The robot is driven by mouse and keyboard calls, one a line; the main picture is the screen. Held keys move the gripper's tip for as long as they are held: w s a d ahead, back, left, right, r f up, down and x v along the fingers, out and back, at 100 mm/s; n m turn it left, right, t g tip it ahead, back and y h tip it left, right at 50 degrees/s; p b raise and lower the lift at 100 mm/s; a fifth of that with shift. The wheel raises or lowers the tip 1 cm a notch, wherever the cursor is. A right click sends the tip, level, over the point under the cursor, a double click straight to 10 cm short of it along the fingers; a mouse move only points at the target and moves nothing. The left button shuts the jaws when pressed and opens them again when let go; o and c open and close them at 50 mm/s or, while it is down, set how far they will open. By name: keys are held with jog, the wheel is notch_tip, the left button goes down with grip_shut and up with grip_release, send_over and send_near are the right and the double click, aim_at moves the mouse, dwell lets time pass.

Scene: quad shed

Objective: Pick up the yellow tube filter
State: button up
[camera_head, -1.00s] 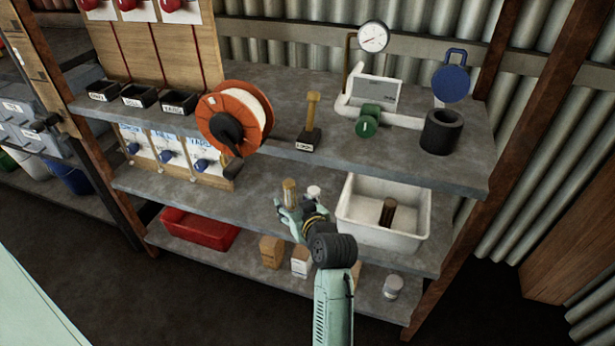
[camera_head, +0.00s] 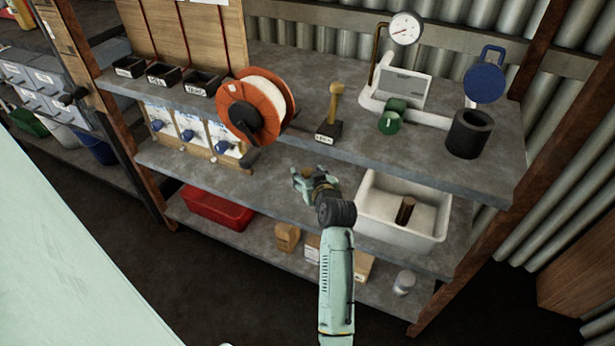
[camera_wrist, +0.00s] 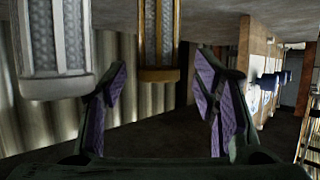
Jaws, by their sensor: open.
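The yellow tube filter (camera_wrist: 158,40) shows in the wrist view, with a grey mesh core and yellow-gold frame. That picture looks upside down, so the filter comes in from the top edge. Its visible end lies between my fingertips in the picture; I cannot tell the depth between them. My gripper (camera_wrist: 161,72) is open with nothing clasped. A white tube filter (camera_wrist: 55,45) stands beside the yellow one, left of my fingers in the wrist view. In the head view my gripper (camera_head: 302,178) is over the middle shelf, and both filters are hidden.
The upper shelf (camera_head: 345,150) overhangs the middle shelf. A white basin (camera_head: 400,237) stands right of my arm, with a brown cylinder (camera_head: 405,210) in it. An orange reel (camera_head: 252,108) and a hammer-like tool (camera_head: 334,105) are above. Boards with blue valves (camera_head: 188,135) stand left.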

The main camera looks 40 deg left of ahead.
jog(key=shift+x, duration=0.75)
jog(key=shift+c, duration=0.4)
jog(key=c, duration=1.2)
